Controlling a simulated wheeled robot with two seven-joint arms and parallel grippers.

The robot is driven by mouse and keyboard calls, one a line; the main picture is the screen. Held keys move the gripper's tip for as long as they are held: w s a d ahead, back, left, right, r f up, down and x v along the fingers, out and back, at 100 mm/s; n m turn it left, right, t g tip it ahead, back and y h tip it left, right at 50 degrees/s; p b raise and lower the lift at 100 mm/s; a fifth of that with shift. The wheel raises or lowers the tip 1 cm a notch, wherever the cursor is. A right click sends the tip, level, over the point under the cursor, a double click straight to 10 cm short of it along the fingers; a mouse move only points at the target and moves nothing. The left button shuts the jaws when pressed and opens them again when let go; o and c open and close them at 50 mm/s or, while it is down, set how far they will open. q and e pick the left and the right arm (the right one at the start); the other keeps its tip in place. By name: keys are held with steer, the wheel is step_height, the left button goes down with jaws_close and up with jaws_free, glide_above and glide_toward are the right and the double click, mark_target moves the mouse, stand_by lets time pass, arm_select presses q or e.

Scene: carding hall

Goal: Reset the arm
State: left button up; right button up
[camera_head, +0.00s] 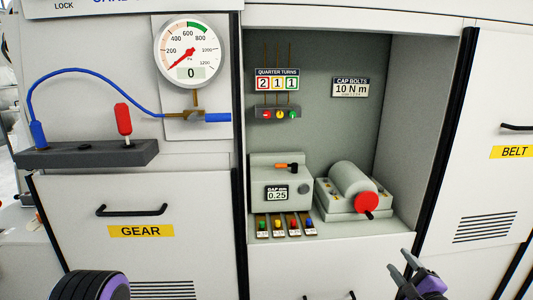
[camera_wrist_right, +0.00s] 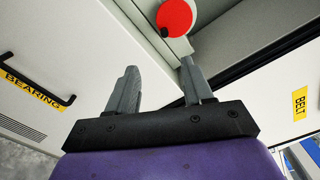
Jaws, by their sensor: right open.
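My right gripper (camera_head: 400,262) is at the lower right of the head view, in front of the cabinet and below the open recess. In the right wrist view its two grey fingers (camera_wrist_right: 158,65) stand well apart with nothing between them. The left gripper is out of view; a black and purple part of my left arm shows at the bottom left of the head view.
A recess holds a grey cylinder unit with a red disc (camera_head: 366,202), a gauge box (camera_head: 262,175) and several coloured tags (camera_head: 286,236). A pressure gauge (camera_head: 191,50) and a blue hose (camera_head: 90,72) are left. GEAR (camera_head: 141,231) and BELT (camera_head: 513,152) doors have handles.

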steer(key=s+a+f+n+g+h, duration=0.2)
steer(key=s+f+n+g, duration=0.3)
steer(key=f, duration=0.4)
steer(key=s+a+f+n+g+h, duration=0.1)
steer(key=s+a+f+n+g, duration=0.25)
steer(key=s+f, duration=0.4)
steer(key=s+f+n+g+h, duration=0.1)
steer(key=s+f+n+g, duration=0.2)
steer(key=s, duration=0.9)
steer(key=s+f+n+g+h, duration=0.1)
steer(key=s+f+n+g, duration=0.2)
steer(key=s+f, duration=0.6)
steer(key=s+n, duration=0.1)
steer(key=s, duration=0.2)
steer(key=shift+f, duration=0.2)
steer(key=shift+w, duration=0.1)
